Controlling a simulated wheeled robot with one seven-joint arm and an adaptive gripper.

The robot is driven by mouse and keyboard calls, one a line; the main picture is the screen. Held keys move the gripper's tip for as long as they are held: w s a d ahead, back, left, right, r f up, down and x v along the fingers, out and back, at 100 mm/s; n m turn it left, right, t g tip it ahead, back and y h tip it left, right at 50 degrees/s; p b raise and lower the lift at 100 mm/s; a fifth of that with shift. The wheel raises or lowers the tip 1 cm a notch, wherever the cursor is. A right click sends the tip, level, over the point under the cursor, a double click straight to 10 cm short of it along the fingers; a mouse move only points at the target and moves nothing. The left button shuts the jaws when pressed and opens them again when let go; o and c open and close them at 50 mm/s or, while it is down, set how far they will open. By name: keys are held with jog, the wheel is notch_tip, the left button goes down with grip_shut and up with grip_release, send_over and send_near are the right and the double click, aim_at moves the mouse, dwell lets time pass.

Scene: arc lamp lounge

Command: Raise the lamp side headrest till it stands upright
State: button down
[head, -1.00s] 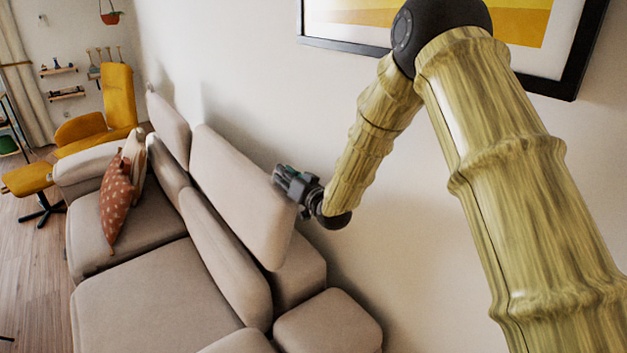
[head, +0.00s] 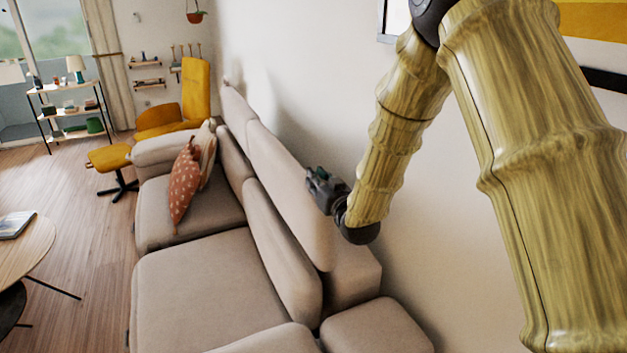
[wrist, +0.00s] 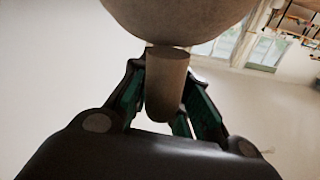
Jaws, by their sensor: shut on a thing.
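The near headrest (head: 285,185) is a long beige cushion panel along the sofa's back, close to the wall. It looks steep, rising above the back cushion, but I cannot tell whether it is fully upright. My gripper (head: 318,185) is at its wall-facing side, near the upper edge. In the wrist view my gripper (wrist: 168,98) has its green-lined fingers on both sides of a brown rounded peg-like piece (wrist: 166,80), shut on it. The piece adjoins the beige underside of the headrest (wrist: 180,18). The arc lamp does not show.
A second headrest (head: 237,103) stands farther along the beige sofa (head: 200,285). The wall (head: 300,60) runs close behind my gripper. A round table (head: 25,250) stands at left, with open floor between.

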jog(key=shift+s+f, duration=0.1)
jog(key=shift+f, duration=0.1)
jog(key=c, duration=1.3)
grip_release()
jog(key=v, duration=1.1)
jog(key=shift+s+d+r, duration=0.15)
jog(key=shift+s+r, duration=0.1)
jog(key=shift+s, duration=0.15)
jog(key=shift+f, duration=0.1)
